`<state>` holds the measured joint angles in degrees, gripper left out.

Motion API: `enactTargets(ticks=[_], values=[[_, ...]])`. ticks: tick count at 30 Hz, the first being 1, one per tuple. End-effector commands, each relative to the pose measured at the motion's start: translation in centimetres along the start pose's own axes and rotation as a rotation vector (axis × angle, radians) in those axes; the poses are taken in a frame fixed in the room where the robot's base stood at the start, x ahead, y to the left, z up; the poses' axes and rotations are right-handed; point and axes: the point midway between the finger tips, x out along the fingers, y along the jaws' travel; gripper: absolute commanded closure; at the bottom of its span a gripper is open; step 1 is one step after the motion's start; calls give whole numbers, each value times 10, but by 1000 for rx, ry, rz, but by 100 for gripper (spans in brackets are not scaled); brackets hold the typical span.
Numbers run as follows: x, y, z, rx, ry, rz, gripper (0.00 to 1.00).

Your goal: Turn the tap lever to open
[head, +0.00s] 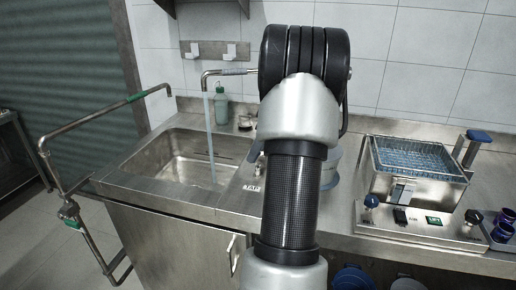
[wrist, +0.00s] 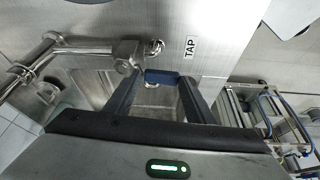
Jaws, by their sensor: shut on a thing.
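The blue tap lever (wrist: 161,76) shows in the wrist view between the fingertips of my gripper (wrist: 162,82), which is shut on it. A metal valve body (wrist: 128,55) and pipe sit beside the lever, near a "TAP" label (wrist: 191,47).
A green bottle (head: 221,108) stands behind the sink. A bath with a wire basket (head: 412,157) sits on the counter at right, with blue knobs and switches in front. Blue cups (head: 503,222) are at the far right.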

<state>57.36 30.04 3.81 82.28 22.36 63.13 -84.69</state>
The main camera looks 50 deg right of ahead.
Motion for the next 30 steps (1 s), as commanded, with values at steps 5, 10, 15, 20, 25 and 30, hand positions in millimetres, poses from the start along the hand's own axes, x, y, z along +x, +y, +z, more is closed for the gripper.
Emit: enactTargets(ticks=[5,10,15,20,25,30], values=[[6,-7,1,0,-4,-24,36],[5,-5,1,1,-4,-19,36],[3,-4,2,2,-4,-14,36],[-10,-2,1,2,-3,-8,36],[-44,-1,0,2,-3,-7,36],[-88,-1,0,2,-3,-8,36]])
